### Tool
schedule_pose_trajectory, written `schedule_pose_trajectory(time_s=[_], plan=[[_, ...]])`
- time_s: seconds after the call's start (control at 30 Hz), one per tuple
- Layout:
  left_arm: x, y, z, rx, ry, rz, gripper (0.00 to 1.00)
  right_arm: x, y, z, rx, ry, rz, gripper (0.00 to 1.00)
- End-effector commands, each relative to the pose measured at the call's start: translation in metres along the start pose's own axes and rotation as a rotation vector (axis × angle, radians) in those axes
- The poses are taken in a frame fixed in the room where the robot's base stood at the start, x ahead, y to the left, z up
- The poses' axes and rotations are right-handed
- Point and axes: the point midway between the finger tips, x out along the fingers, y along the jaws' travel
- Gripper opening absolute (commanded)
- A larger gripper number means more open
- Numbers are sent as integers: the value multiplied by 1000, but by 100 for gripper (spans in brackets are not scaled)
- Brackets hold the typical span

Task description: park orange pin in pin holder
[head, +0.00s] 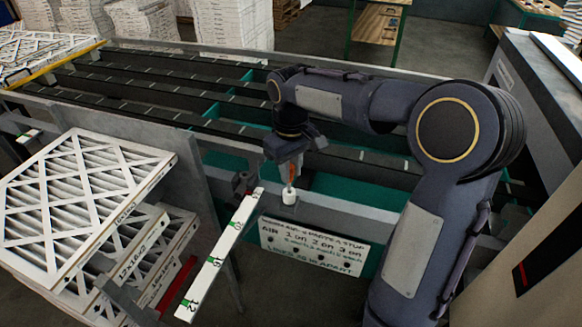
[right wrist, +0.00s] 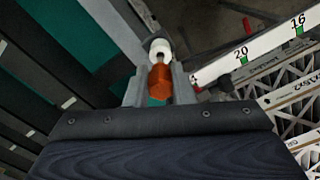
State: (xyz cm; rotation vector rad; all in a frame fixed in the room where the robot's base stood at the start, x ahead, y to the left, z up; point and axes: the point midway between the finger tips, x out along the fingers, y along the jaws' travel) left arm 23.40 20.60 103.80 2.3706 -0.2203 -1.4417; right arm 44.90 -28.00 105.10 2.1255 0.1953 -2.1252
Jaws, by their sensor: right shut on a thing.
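The orange pin (head: 291,175) hangs roughly upright below my right gripper (head: 290,160), which is shut on it. In the right wrist view the orange pin (right wrist: 160,83) sits between the two grey fingers (right wrist: 158,92). The pin holder is a small white cup (head: 289,197) on the grey rail of the conveyor frame, directly under the pin. The white pin holder (right wrist: 160,48) also shows just beyond the pin in the right wrist view. The pin's lower end meets or overlaps the holder's mouth; I cannot tell how deep it is. My left gripper is not in view.
A white measuring strip (head: 222,252) with green marks slants at the left of the holder. A lettered white sign (head: 315,247) hangs below the rail. Stacked framed filters (head: 80,195) stand at the left. Dark conveyor belts (head: 150,80) run behind the rail.

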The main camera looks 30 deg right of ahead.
Motion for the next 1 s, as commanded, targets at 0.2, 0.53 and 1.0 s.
schedule_pose_trajectory(time_s=[0.2,0.53,1.0], plan=[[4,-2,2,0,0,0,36,7,0,0,0,-1,0,0],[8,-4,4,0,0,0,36,15,0,0,0,-1,0,0],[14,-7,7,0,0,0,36,27,0,0,0,0,0,0]])
